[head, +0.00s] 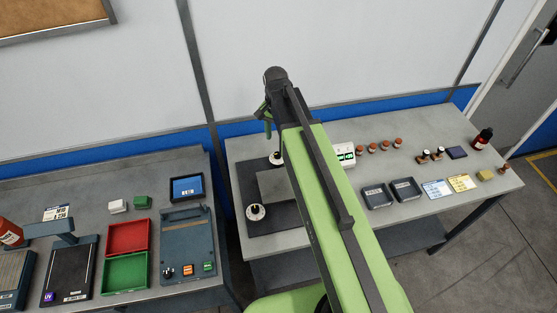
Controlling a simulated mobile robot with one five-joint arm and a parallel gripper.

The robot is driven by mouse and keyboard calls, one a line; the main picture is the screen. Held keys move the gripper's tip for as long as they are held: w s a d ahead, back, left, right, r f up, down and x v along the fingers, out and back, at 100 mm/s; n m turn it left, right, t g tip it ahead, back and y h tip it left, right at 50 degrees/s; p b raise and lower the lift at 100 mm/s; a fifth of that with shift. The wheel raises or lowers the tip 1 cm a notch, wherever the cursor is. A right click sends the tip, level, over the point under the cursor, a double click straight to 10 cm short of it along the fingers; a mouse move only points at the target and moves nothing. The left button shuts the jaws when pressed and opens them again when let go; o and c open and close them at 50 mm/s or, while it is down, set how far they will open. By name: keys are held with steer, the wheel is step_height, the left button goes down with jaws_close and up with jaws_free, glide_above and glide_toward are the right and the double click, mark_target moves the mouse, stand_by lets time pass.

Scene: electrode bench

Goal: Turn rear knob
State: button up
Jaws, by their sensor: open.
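The rear knob (276,158) is a small pale round knob with a dark top at the back of a dark square base plate (242,182). A second, similar knob (256,212) with a pale dial stands at the front left of the plate. A flat grey block (273,186) lies between them. My gripper (267,127) is open, above and behind the rear knob in the picture. I see no contact with the knob, but the height between them is hard to judge.
My arm covers the middle of the right bench (440,125). To its right stand a white box with green displays (344,153), several brown-topped jars (385,145) and dark trays (376,196). The left bench holds red (128,237) and green (125,273) trays and a blue-grey device (186,240).

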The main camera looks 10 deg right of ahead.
mark_target(277, 154)
step_height(277, 154, down, 9)
steer(key=b, duration=0.7)
